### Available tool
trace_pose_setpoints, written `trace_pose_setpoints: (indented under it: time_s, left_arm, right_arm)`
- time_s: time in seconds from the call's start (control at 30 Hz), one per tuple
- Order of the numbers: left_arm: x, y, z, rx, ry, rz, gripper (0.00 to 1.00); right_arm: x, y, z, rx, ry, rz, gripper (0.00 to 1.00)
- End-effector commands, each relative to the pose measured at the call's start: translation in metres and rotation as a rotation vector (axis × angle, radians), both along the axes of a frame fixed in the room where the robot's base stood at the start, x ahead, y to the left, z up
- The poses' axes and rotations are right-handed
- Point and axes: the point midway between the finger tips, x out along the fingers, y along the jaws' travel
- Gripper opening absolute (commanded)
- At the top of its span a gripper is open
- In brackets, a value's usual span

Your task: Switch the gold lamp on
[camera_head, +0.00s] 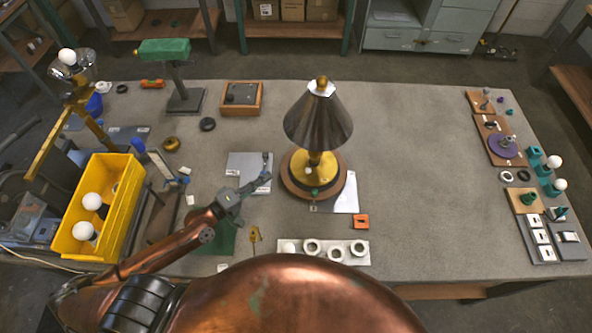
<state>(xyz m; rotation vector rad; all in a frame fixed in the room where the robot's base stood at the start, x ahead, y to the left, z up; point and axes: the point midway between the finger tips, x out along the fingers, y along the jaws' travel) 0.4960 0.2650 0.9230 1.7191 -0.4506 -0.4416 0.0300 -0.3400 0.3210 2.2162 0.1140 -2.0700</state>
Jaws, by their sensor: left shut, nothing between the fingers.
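The gold lamp (314,168) stands upright near the middle of the table, on a round wooden base (292,190). Its dark cone shade (318,120) has a gold knob on top and hides the bulb; no glow shows under it. A small greenish spot (315,193) shows at the front of the base; I cannot tell if it is the switch. My left gripper (264,180) is shut and empty, just left of the lamp base, with a small gap between them in the picture. My right gripper is not in view.
A grey plate (240,165) lies under and behind my left gripper. A yellow bin (122,215) with bulbs stands left. The table right of the lamp (415,170) is clear.

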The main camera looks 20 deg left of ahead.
Motion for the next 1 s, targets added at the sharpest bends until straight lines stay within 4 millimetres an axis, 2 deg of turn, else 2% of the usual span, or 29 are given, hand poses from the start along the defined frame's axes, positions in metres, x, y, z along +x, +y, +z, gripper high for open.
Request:
trace_pose_setpoints:
  time_s: [0.13, 0.27, 0.63, 0.8, 1.0]
  left_arm:
    - [0.007, -0.004, 0.002, -0.002, -0.003, 0.0, 0.0]
    - [0.022, -0.014, 0.004, -0.004, -0.004, 0.001, 0.0]
    - [0.087, -0.053, -0.001, -0.002, -0.003, 0.0, 0.0]
    - [0.078, -0.076, -0.007, -0.001, 0.0, 0.001, 0.0]
    - [0.074, -0.089, -0.011, 0.0, -0.001, 0.0, 0.0]
  right_arm:
    - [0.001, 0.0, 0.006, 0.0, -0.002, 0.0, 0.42]
    - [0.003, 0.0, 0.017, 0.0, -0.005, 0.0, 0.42]
    - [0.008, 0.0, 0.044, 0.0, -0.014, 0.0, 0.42]
    - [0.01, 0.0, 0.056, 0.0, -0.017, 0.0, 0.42]
    - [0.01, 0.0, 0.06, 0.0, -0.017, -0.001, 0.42]
